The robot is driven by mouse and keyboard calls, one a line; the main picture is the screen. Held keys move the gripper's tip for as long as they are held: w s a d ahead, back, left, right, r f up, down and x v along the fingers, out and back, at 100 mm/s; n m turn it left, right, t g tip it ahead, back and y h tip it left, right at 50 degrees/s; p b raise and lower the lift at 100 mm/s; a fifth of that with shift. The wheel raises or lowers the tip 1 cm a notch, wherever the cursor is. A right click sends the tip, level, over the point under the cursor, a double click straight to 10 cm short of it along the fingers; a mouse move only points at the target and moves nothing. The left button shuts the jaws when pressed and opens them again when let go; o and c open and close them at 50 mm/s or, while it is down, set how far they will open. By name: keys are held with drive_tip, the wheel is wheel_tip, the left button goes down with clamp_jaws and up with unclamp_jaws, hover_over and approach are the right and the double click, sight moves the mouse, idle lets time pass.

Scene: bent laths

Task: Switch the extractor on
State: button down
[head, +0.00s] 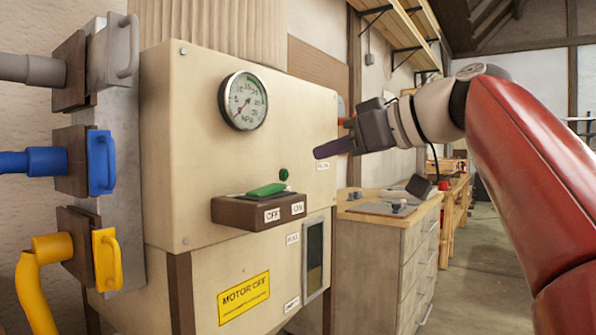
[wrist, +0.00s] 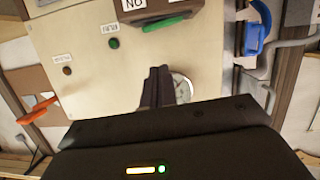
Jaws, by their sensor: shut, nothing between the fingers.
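The extractor's beige cabinet (head: 190,130) has a brown switch box (head: 235,212) on its front, with a green rocker (head: 266,189) on top and OFF and ON labels on its face. I cannot tell which way the rocker is set. The rocker also shows at the top of the wrist view (wrist: 167,24). My gripper (head: 318,152) is shut and empty, in front of the cabinet's upper right, above and right of the switch box and apart from it. In the wrist view its fingers (wrist: 155,88) partly cover the gauge.
A round gauge (head: 243,101) and a small green lamp (head: 284,174) are on the cabinet. Blue (head: 101,162), yellow (head: 107,258) and grey (head: 126,45) handled gates stand at left. An orange-red lever (wrist: 38,110) shows in the wrist view. A wooden bench (head: 385,225) stands behind.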

drive_tip(key=shift+w+r+n, duration=0.25)
drive_tip(key=shift+r, duration=0.25)
drive_tip(key=shift+w+r+n, duration=0.25)
drive_tip(key=shift+r, duration=0.25)
hover_over(285, 196)
drive_tip(key=s, duration=0.1)
drive_tip(key=shift+s+d+f+y+p, duration=0.1)
drive_tip(key=shift+f+y+p, duration=0.05)
drive_tip(key=shift+f, duration=0.4)
drive_tip(key=shift+s+d+f+y+p, duration=0.1)
drive_tip(key=shift+f+y+p, duration=0.05)
drive_tip(key=shift+f, duration=0.4)
drive_tip(key=shift+w+a+f+b, duration=0.15)
drive_tip(key=shift+w+f+b, duration=0.1)
drive_tip(key=shift+f, duration=0.4)
drive_tip(key=shift+w+a+f+b, duration=0.15)
drive_tip(key=shift+f+b, duration=0.1)
drive_tip(key=shift+f, duration=0.35)
drive_tip(key=shift+w+d+f, duration=0.1)
drive_tip(key=shift+f, duration=0.8)
